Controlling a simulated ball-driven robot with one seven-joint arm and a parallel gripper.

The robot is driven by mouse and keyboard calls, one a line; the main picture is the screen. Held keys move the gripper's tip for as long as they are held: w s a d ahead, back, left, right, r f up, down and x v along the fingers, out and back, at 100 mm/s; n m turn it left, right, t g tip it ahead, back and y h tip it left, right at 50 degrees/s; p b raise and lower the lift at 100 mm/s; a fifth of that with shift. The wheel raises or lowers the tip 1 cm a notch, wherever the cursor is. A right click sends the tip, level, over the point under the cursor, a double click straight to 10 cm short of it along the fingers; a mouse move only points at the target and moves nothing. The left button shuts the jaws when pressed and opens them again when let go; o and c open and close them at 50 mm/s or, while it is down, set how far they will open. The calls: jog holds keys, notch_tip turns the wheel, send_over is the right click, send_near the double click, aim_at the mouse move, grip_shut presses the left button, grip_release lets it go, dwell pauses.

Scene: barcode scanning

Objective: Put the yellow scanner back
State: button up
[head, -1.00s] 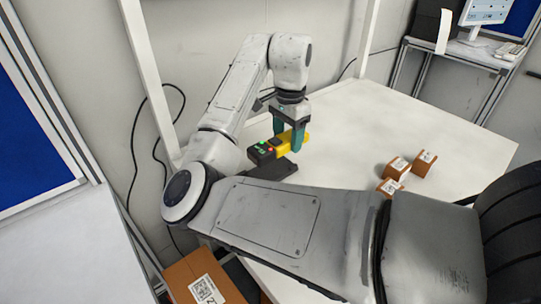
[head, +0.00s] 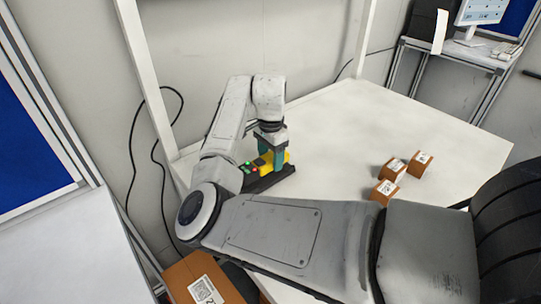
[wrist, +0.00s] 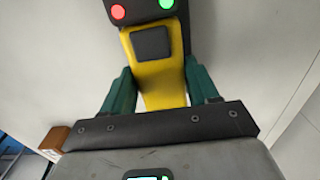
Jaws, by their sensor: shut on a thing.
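The yellow scanner (head: 287,157) has a black head with a red and a green light. In the head view it is low over the left part of the white table, at a dark flat holder (head: 270,184). I cannot tell whether it touches the holder. My gripper (head: 272,158) points down with its teal fingers shut on the scanner's sides. In the wrist view the scanner (wrist: 162,82) lies between both fingers, its lit head at the top. The holder's middle is partly hidden by the scanner and fingers.
Three small brown labelled boxes (head: 398,172) are on the right part of the white table (head: 350,120). A larger brown box (head: 203,284) is low at the front left. White frame posts (head: 143,85) rise behind the table. The table's middle is clear.

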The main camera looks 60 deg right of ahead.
aim_at(271, 157)
jog(key=shift+f, duration=0.55)
jog(key=o, duration=1.2)
notch_tip(271, 157, up, 13)
jog(key=shift+r+b, duration=0.1)
jog(key=shift+b, duration=0.55)
